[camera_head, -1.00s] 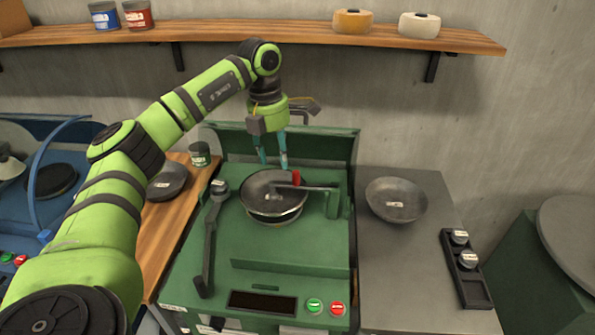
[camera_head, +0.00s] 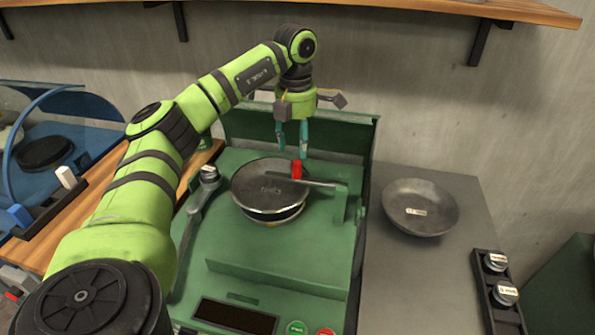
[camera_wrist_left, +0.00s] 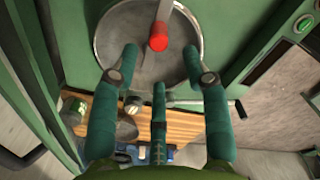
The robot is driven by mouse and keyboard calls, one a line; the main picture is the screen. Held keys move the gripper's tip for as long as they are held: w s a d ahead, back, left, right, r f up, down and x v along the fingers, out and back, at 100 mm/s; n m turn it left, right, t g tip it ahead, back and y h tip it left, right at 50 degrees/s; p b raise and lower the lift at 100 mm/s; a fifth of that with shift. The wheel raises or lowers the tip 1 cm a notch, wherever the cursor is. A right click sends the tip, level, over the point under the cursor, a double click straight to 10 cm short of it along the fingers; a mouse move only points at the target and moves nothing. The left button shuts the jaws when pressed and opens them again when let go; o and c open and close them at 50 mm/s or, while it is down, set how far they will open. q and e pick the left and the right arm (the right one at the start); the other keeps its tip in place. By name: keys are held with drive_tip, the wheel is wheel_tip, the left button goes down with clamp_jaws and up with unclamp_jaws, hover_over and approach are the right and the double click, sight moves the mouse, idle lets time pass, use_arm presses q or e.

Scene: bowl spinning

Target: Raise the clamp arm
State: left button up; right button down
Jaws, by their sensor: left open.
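The clamp arm (camera_head: 322,183) is a thin grey bar reaching left from a green post (camera_head: 346,203) on the green machine (camera_head: 225,246). It lies low across a dark metal bowl (camera_head: 262,188) and ends in a red knob (camera_head: 297,170). My left gripper (camera_head: 292,152) is open, pointing down, with its teal fingertips just above and behind the knob. In the left wrist view the knob (camera_wrist_left: 158,42) shows ahead, between the spread fingers (camera_wrist_left: 160,75). I cannot tell whether any finger touches it. My right gripper is not in view.
A long-handled lever (camera_head: 190,235) stands on the machine left of the bowl. Another bowl (camera_head: 420,207) rests on the grey table at right, with a black holder (camera_head: 497,290) nearer. The machine's raised back panel (camera_head: 345,138) is close behind my left gripper. A shelf (camera_head: 420,5) runs above.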

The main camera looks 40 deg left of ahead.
sight(296, 162)
use_arm(q)
wheel_tip(296, 162, down, 6)
drive_tip(key=shift+r+p, duration=0.15)
drive_tip(key=shift+p, duration=0.65)
drive_tip(key=shift+w+f, duration=0.15)
drive_tip(key=shift+f, duration=0.35)
clamp_jaws()
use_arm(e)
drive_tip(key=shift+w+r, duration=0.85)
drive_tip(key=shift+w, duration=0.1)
